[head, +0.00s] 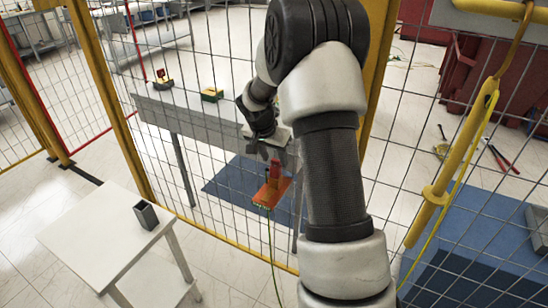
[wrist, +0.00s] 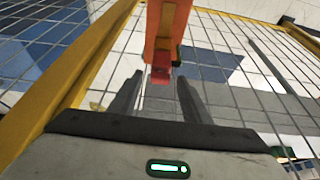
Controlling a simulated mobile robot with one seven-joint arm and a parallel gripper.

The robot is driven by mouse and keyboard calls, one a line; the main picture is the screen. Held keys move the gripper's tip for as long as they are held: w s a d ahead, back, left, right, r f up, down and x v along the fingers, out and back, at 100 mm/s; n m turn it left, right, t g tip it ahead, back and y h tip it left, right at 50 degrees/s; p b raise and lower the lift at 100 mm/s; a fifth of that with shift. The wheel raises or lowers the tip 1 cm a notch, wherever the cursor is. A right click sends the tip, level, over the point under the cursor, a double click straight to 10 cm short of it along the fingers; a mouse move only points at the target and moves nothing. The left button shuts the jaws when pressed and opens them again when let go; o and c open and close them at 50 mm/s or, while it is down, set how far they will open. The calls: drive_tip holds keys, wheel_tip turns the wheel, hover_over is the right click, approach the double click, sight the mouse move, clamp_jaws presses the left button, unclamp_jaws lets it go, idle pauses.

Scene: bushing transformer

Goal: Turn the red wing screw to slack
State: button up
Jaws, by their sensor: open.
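The red wing screw (head: 275,168) appears as a small red piece on top of an orange clamp (head: 270,192), in front of the wire fence. In the wrist view, the red piece (wrist: 160,75) sits at the end of the orange body (wrist: 165,30), seen from close up. My gripper (head: 264,152) is just above the red piece in the head view. In the wrist view, my gripper (wrist: 160,82) is open, with one dark finger on each side of the red end. I cannot tell whether the fingers touch it. The wing shape is too small to make out.
A green-yellow cable (head: 272,250) hangs from the clamp. A yellow-framed wire fence (head: 120,95) stands close around my arm. Behind it is a grey table (head: 180,110). A white table (head: 85,235) with a grey open box (head: 146,214) is at front left. A yellow pole (head: 455,150) is at right.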

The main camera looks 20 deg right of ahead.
drive_tip(key=c, duration=1.1)
drive_tip(key=shift+o, duration=0.2)
